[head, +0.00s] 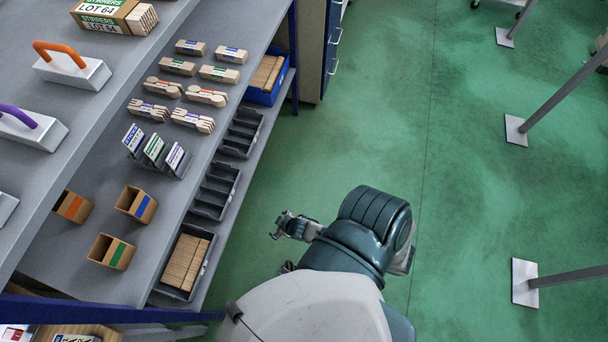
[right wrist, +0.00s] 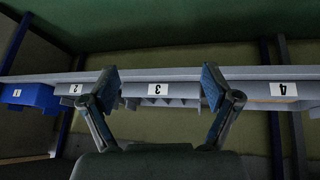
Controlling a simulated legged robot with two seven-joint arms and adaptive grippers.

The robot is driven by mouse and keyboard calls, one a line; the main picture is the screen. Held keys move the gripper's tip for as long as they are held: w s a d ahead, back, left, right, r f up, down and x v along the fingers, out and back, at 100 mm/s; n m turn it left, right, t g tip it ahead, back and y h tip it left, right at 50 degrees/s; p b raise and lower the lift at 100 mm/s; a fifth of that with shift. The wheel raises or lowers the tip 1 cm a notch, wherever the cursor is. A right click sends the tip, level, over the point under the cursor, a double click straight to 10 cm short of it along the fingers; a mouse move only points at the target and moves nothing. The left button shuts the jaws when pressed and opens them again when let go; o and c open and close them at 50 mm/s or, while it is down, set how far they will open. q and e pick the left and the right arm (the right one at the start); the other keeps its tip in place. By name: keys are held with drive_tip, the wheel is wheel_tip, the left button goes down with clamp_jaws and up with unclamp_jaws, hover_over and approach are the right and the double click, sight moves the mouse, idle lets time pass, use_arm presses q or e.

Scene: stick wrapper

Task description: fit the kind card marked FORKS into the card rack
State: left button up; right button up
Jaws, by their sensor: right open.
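A small grey card rack (head: 185,166) stands on the lower shelf board in the head view. Three white cards stand tilted in it: a blue-marked card (head: 133,138), a green-marked card (head: 153,148) and a purple-marked card (head: 174,157). Their words are too small to read surely, so I cannot tell which card is marked FORKS. My right gripper (head: 291,226) is over the green floor, right of the shelf and apart from the rack. In the right wrist view, my right gripper (right wrist: 160,85) is open and empty, facing the shelf's edge. My left gripper is not in view.
Bundles of wooden forks (head: 193,121), spoons and sticks lie behind the rack. Open brown boxes (head: 136,203) stand in front. Dark bins (head: 215,191) and a blue bin (head: 283,84) sit along a lower ledge. Grey posts stand on the right; the floor between is clear.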

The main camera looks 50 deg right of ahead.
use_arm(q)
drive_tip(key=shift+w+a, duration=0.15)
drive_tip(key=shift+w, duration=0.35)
use_arm(e)
drive_tip(key=s+a+f+g, duration=0.2)
drive_tip(key=s+f, duration=0.3)
drive_tip(key=s, duration=0.2)
drive_tip(key=s+a+f+g, duration=0.2)
drive_tip(key=s+f, duration=0.3)
drive_tip(key=s, duration=0.3)
drive_tip(key=shift+s+a+f+n+g+y, duration=0.15)
drive_tip(key=shift+f+n+g+y, duration=0.15)
drive_tip(key=shift+g, duration=0.1)
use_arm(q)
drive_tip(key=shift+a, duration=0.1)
